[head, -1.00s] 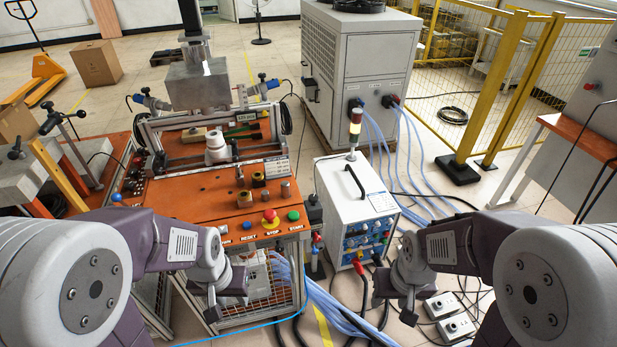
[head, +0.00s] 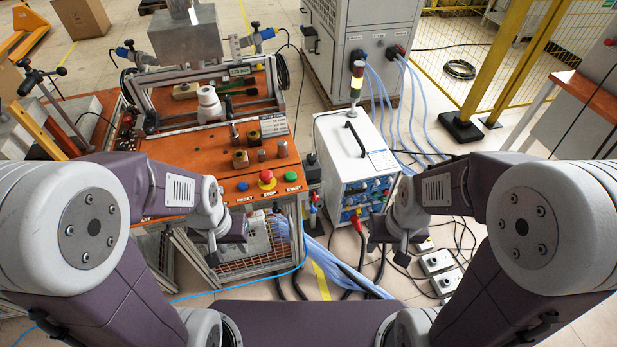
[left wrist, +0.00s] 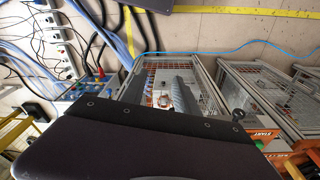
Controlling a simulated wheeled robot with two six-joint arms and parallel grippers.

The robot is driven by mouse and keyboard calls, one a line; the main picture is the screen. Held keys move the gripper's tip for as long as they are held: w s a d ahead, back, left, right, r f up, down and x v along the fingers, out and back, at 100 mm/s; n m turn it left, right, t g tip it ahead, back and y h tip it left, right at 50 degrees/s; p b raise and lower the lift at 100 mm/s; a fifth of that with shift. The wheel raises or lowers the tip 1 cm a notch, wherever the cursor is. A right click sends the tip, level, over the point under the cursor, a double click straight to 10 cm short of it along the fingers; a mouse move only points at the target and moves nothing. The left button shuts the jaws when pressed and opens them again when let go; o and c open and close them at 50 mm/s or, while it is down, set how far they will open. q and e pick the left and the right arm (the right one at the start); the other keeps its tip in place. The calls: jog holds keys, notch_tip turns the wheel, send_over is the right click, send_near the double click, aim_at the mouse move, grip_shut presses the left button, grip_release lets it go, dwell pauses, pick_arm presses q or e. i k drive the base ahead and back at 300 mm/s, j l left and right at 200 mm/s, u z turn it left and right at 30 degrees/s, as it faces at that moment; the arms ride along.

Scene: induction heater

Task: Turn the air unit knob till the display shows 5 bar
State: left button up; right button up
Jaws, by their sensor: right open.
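The air unit's knob and its pressure display cannot be made out in either view, and no reading can be read. My left gripper (head: 222,250) hangs in front of the orange workbench (head: 185,152), below its row of buttons, and seems to touch nothing. In the left wrist view, a dark link of mine covers the lower middle and hides much of the bench frame (left wrist: 222,85).
The bench top has blue, red and green buttons (head: 266,178) at its front edge. Pale hoses and black cables (head: 340,275) cover the floor between bench and power unit. Socket boxes (head: 437,262) lie at the right. A chiller cabinet (head: 355,35) stands behind.

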aim_at(311, 158)
jog(key=i+l, duration=0.2)
jog(key=l, duration=0.15)
jog(key=i+l, duration=0.15)
jog(key=l, duration=0.2)
jog(key=i+l, duration=0.2)
jog(key=l, duration=0.15)
jog(key=i+l, duration=0.15)
jog(key=l, duration=0.2)
